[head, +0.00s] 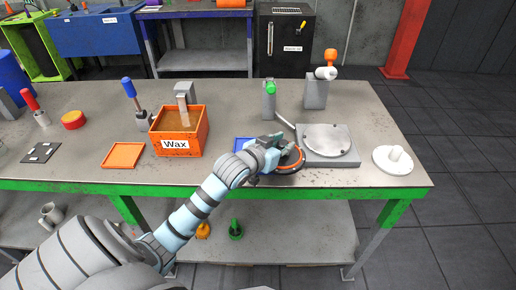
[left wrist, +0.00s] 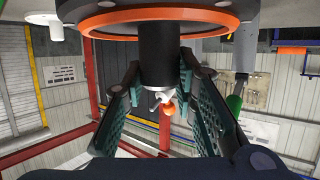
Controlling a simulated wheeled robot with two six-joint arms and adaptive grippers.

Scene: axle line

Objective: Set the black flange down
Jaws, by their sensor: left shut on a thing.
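The black flange (head: 288,166) shows in the head view as a dark disc with an orange ring, at the table's front edge area right of centre. My left gripper (head: 274,150) is at its left side and hides part of it. In the left wrist view the two fingers of my left gripper (left wrist: 160,75) are shut around the dark hub of the black flange (left wrist: 157,52), with its orange-rimmed disc beyond. I cannot tell whether the flange touches the table. My right gripper is not in view.
A blue tray (head: 242,144) lies partly hidden behind my left gripper. A grey fixture with a round plate (head: 327,139) stands just right of the flange; a white flange (head: 393,167) lies farther right. The orange Wax bin (head: 177,145) and an orange tray (head: 122,155) stand left.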

